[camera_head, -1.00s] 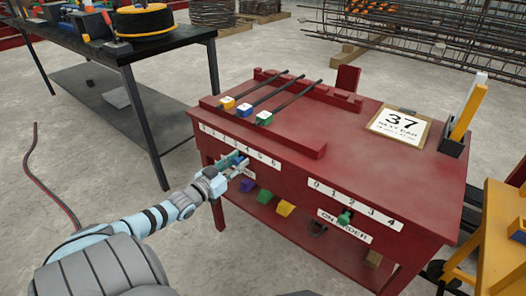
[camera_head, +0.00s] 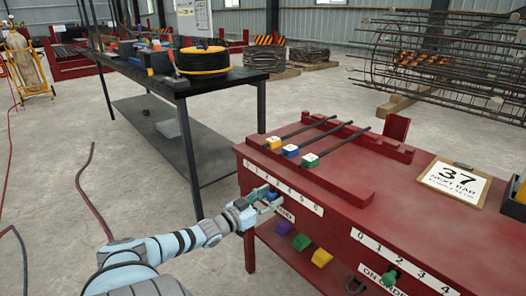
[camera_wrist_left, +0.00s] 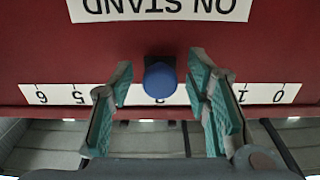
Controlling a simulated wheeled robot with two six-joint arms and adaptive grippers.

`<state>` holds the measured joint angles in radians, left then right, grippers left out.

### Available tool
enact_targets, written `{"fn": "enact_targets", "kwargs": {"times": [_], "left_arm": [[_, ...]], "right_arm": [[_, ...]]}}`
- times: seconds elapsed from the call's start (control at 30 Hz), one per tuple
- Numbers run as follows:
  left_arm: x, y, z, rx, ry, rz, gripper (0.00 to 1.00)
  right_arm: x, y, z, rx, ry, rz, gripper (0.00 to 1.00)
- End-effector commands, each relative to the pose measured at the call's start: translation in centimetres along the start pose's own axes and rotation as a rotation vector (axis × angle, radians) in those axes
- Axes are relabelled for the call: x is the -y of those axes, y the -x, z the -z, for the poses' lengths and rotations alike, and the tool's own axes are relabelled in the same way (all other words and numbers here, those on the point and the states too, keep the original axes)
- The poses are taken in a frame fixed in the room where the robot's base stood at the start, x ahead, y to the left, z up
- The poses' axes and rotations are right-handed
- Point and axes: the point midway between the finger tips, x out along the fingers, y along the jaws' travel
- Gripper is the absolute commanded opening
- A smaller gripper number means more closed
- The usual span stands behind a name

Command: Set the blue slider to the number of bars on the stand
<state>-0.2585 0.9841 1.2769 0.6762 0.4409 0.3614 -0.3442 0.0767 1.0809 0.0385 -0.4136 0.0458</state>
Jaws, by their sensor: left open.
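The stand on the red table (camera_head: 420,235) holds three dark bars (camera_head: 333,137), with yellow, blue and green tags at their near ends. My left gripper (camera_head: 262,196) is at the table's front face, by the scale strip (camera_head: 312,205). In the left wrist view, upside down, the blue slider knob (camera_wrist_left: 160,80) sits between the open left fingers (camera_wrist_left: 165,85), with a gap on each side. The knob covers the strip's middle, about where 3 falls; 0, 5 and 6 show, the fingers hide other numbers. The "ON STAND" label (camera_wrist_left: 158,6) is beyond it. My right gripper is out of view.
A green knob (camera_head: 391,277) sits on a second scale, 0 to 4, at the right, above an "ON ORDER" label. A "37 NEXT BAR" sign (camera_head: 455,182) lies on the tabletop. A dark workbench (camera_head: 165,75) stands behind left. Colored blocks (camera_head: 302,242) sit below the tabletop.

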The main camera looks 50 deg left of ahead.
Motion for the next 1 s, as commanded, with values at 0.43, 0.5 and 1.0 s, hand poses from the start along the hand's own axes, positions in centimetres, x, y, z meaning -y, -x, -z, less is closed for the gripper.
{"fn": "enact_targets", "kwargs": {"times": [0.43, 0.5, 1.0], "left_arm": [[-0.1, 8.9, -0.2, 0.010, -0.003, -0.004, 0.44], [0.0, 10.1, -0.2, 0.008, -0.002, -0.001, 0.44], [0.1, 11.8, 0.0, 0.001, 0.001, 0.003, 0.44]], "right_arm": [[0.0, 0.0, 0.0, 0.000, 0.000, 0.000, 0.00], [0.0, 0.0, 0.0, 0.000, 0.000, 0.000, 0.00], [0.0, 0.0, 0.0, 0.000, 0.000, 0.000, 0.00]]}}
